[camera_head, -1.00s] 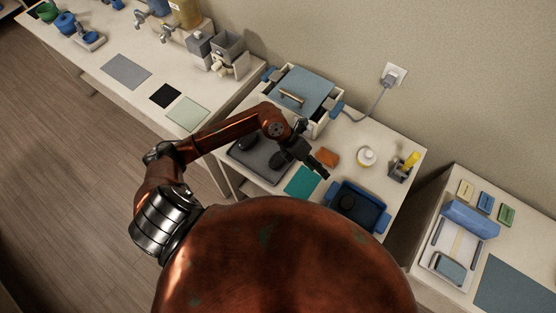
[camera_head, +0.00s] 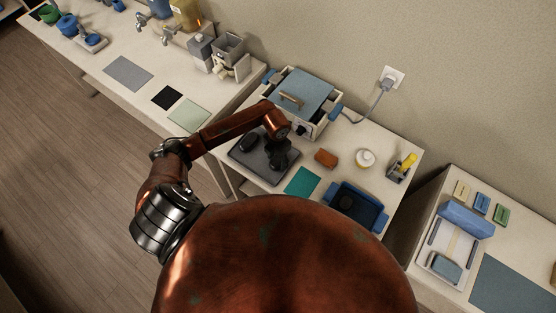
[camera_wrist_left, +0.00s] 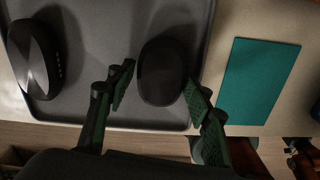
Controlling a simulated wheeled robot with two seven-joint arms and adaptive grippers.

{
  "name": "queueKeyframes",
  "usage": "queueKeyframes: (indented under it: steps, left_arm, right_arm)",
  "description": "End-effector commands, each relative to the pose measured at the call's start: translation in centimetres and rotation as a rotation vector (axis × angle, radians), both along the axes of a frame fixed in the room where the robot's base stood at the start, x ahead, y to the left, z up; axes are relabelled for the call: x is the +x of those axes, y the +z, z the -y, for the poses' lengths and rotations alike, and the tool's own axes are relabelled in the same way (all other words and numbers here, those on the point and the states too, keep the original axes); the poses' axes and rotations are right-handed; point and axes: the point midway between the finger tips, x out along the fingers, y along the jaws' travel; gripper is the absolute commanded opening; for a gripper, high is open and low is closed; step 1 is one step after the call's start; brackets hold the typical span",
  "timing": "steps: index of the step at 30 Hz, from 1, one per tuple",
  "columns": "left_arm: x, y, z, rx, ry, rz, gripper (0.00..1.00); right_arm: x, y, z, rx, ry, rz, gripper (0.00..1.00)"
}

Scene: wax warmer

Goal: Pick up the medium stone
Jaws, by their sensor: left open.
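A grey tray (camera_head: 240,156) on the middle table holds two dark stones. The left stone (camera_head: 248,143) is dark and smooth; in the left wrist view (camera_wrist_left: 33,58) it has a row of small light marks. The other dark, rounded stone (camera_wrist_left: 162,65) lies near the tray's edge; in the head view my gripper mostly hides it. I cannot tell for sure which is the medium stone. My left gripper (camera_head: 281,156) points down over that second stone. In the left wrist view its open fingers (camera_wrist_left: 159,84) stand on either side of the stone. My right gripper is not in view.
A teal mat (camera_head: 302,181) and an orange block (camera_head: 326,158) lie right of the tray. A blue tub (camera_head: 374,212) with a dark round thing is further right. The wax warmer (camera_head: 303,90) with its lid stands behind, close to my arm.

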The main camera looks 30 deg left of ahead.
Motion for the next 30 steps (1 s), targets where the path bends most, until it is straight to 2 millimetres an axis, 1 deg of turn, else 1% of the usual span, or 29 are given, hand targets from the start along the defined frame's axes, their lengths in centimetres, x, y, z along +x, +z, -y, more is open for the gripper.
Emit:
queueKeyframes:
  steps: [3, 8, 11, 24, 25, 30]
  left_arm:
    - [-0.03, -0.54, 0.04, -0.001, -0.001, 0.000, 0.47]
    - [-0.02, -0.59, 0.03, -0.001, -0.001, 0.001, 0.47]
    - [-0.02, -0.57, 0.03, -0.001, -0.001, 0.001, 0.42]
    - [0.00, -0.52, 0.04, -0.001, -0.001, 0.001, 0.12]
    - [0.00, -0.52, 0.04, -0.001, -0.001, 0.001, 0.10]
    - [0.04, -0.48, 0.05, -0.001, -0.001, 0.002, 0.10]
  right_arm:
    - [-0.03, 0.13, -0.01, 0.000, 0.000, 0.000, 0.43]
    - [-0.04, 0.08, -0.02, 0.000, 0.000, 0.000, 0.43]
    - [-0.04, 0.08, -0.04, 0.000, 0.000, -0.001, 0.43]
    - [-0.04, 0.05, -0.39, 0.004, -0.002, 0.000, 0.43]
    - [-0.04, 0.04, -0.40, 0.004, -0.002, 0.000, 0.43]
    - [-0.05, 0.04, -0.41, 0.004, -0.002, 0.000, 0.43]
